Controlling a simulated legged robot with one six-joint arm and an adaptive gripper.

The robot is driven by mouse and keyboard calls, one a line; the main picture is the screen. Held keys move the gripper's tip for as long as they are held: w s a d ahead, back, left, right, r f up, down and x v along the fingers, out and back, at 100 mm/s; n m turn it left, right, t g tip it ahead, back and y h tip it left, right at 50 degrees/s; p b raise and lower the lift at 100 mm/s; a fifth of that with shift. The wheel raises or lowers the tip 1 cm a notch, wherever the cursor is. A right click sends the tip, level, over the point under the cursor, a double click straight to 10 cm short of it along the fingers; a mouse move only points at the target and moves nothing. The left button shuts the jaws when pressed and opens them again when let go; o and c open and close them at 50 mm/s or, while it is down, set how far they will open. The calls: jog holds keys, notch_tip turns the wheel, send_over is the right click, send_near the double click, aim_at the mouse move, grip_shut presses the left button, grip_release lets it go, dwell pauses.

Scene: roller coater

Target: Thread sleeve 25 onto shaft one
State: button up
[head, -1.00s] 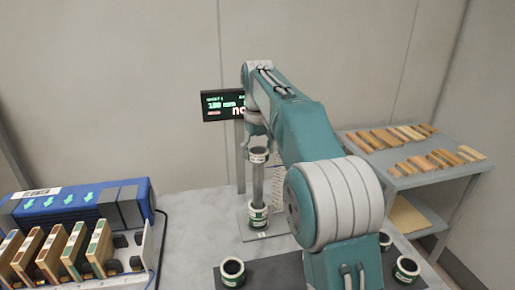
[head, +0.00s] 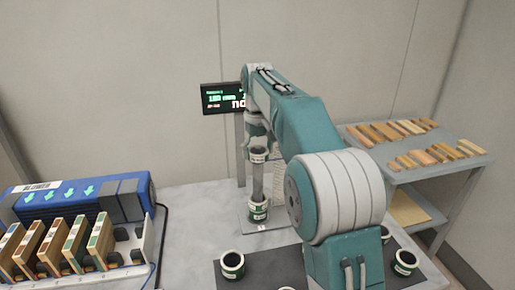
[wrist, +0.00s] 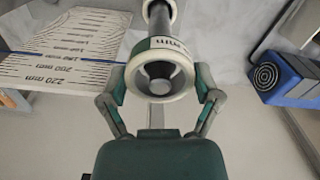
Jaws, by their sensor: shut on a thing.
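My gripper (wrist: 160,84) is shut on a sleeve (wrist: 160,52), a white-rimmed ring with printed marks too small to read. In the head view this held sleeve (head: 258,154) is at the top of the upright grey shaft (head: 258,182). The shaft end appears inside the ring in the wrist view, roughly centred; I cannot tell how far the ring is around it. A green and white sleeve (head: 259,211) sits around the shaft's foot, on a pale base plate. My gripper's fingers are mostly hidden behind my arm in the head view.
Loose sleeves stand on the dark mat (head: 232,265), with another sleeve (head: 405,262) at right. A small screen (head: 222,98) is behind the shaft. A blue machine (head: 80,197) and a rack of several blocks are left; a grey shelf (head: 400,181) is right.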

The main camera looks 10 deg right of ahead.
jog(key=shift+f, duration=0.1)
jog(key=o, duration=0.9)
jog(key=shift+r, duration=3.5)
